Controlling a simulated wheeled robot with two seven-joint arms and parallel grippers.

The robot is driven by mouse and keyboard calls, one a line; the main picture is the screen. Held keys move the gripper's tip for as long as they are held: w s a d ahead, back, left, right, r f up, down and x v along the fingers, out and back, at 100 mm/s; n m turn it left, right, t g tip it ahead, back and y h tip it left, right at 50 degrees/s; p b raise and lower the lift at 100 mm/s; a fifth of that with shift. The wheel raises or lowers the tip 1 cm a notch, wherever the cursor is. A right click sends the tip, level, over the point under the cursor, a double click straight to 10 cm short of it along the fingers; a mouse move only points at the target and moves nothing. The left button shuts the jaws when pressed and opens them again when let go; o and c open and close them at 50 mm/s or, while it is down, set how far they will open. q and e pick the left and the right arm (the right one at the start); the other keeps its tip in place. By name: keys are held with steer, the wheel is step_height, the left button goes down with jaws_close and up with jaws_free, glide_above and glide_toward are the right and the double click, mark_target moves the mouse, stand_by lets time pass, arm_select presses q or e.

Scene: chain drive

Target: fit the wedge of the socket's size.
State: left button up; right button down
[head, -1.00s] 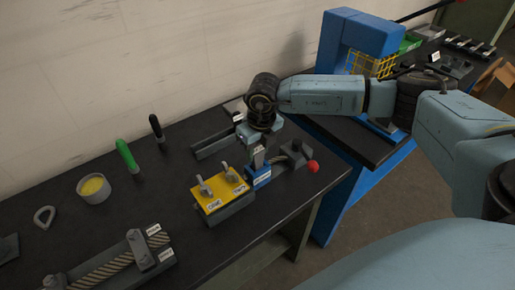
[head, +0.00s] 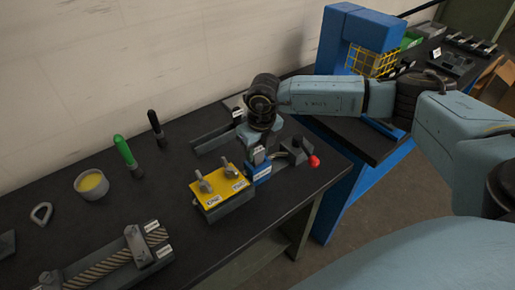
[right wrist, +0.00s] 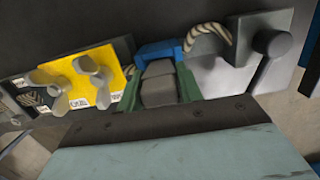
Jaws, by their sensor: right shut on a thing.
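My right gripper (head: 259,148) points down at the blue socket block (head: 262,170) at the bench's front right. It is shut on a small grey wedge (right wrist: 158,85), which shows between the greenish fingers in the right wrist view. The blue socket (right wrist: 160,49) shows just behind the wedge there. The wedge is at the socket's mouth, but I cannot tell how deep it sits. Beside it is a box with a yellow top (head: 224,185) carrying two grey winged pieces (right wrist: 92,80) and labels too small to read. My left gripper is out of view.
A rope (right wrist: 213,40) runs from the socket to a grey block with a red-knobbed lever (head: 314,161). A blue machine frame (head: 340,110) stands right.

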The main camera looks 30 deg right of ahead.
steer(key=shift+w+f+b, duration=0.1)
steer(key=shift+f+b, duration=0.55)
steer(key=shift+f, duration=0.2)
steer(key=c, duration=0.9)
jaws_free()
steer(key=shift+o, duration=0.2)
step_height(320, 180, up, 13)
steer(key=s, duration=0.1)
steer(key=shift+s+r+b, duration=0.15)
steer(key=shift+s+b, duration=0.25)
